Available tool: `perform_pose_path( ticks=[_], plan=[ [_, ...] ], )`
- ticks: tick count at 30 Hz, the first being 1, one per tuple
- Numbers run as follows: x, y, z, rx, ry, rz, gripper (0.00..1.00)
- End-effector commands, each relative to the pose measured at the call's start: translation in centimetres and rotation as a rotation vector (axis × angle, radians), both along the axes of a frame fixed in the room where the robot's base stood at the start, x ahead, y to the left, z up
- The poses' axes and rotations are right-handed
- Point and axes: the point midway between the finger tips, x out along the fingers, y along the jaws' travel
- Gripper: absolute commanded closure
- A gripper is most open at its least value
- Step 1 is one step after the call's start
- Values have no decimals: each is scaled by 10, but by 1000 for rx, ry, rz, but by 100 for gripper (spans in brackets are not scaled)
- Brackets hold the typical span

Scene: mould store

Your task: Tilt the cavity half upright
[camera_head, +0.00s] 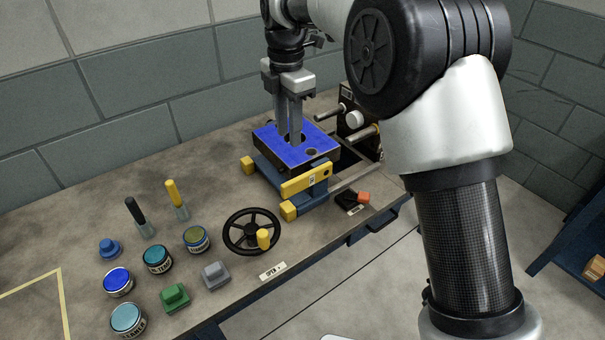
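The cavity half is most likely the block with a bright blue top face (268,132) and dark sides. It lies flat, blue face up, on a blue stand with yellow end blocks (288,211). A round hole shows in its right part. My gripper (290,138) points down over the middle of the block. Its two grey fingers stand close together, with their tips at a dark opening in the blue face. I cannot tell whether they grip the block or how deep they reach.
A black handwheel (238,232) with a yellow knob stands in front of the stand. Several paint tins, such as one with blue paint (118,281), and stamp-like blocks (174,298) fill the front left. Guide rods (364,133) stand behind right. The bench's back left is clear.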

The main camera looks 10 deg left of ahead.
Motion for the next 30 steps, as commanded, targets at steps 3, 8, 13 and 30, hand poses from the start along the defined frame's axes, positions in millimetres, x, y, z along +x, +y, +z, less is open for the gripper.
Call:
perform_pose_path(
  ticks=[3,8,13,30],
  plan=[
    [-1,0,-15,-2,3,1,69],
    [-1,0,-47,-4,3,0,69],
    [-1,-1,-85,-2,3,-2,69],
    [-1,-1,-169,-1,1,-3,69]
  ],
)
